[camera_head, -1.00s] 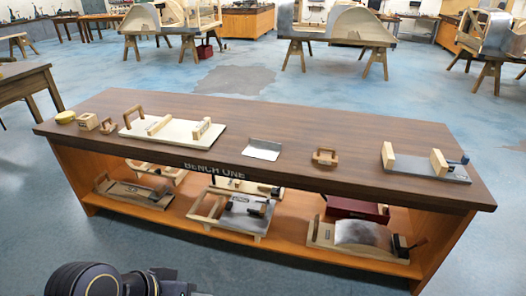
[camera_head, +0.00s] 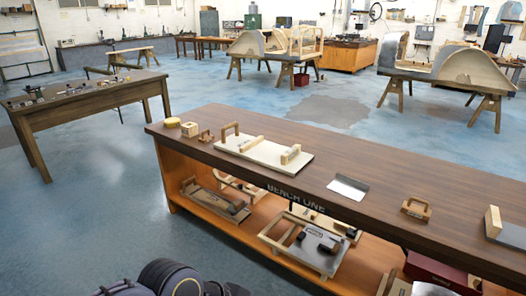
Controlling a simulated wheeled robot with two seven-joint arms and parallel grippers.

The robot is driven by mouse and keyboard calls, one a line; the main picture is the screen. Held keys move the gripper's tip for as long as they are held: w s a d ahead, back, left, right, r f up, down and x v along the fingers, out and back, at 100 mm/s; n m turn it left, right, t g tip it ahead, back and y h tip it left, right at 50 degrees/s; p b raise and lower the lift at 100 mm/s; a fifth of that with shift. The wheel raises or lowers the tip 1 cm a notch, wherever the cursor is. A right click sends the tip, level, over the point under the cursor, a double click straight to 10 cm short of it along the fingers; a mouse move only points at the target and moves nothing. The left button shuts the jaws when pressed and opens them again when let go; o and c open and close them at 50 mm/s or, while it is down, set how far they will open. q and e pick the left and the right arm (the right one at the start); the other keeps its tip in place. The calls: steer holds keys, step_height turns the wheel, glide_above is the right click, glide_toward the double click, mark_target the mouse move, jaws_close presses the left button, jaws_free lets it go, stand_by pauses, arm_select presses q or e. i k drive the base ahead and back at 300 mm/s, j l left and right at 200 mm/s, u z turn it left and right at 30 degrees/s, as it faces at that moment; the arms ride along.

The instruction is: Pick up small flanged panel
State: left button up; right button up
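The small flanged panel (camera_head: 348,188) looks like a small silvery sheet with a raised dark edge. It lies flat on the brown bench top (camera_head: 400,175), right of the pale board with wooden handles (camera_head: 263,153) and left of a small wooden handled block (camera_head: 416,208). Nothing touches it. A dark rounded part of my own arm or body shows at the bottom left edge. Neither gripper's fingers are in view.
The bench's lower shelf holds framed fixtures (camera_head: 304,243) and a dark red box (camera_head: 440,270). A yellow round item (camera_head: 172,122) and a wooden block (camera_head: 190,129) sit at the bench's left end. Another table (camera_head: 90,87) stands left. Blue floor lies open between them.

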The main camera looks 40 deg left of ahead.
mark_target(355, 190)
steer(key=i+j, duration=0.25)
steer(key=j, duration=0.15)
steer(key=i+j, duration=0.2)
steer(key=j, duration=0.2)
steer(key=i+j, duration=0.25)
steer(key=j, duration=0.15)
steer(key=i+j, duration=0.25)
steer(key=j, duration=0.2)
steer(key=i+j+z, duration=0.1)
steer(key=i+j, duration=0.15)
steer(key=j, duration=0.15)
steer(key=i+j, duration=0.2)
steer(key=j, duration=0.2)
steer(key=i+j, duration=0.2)
steer(key=j, duration=0.25)
steer(key=i+j, duration=0.25)
steer(key=j, duration=0.15)
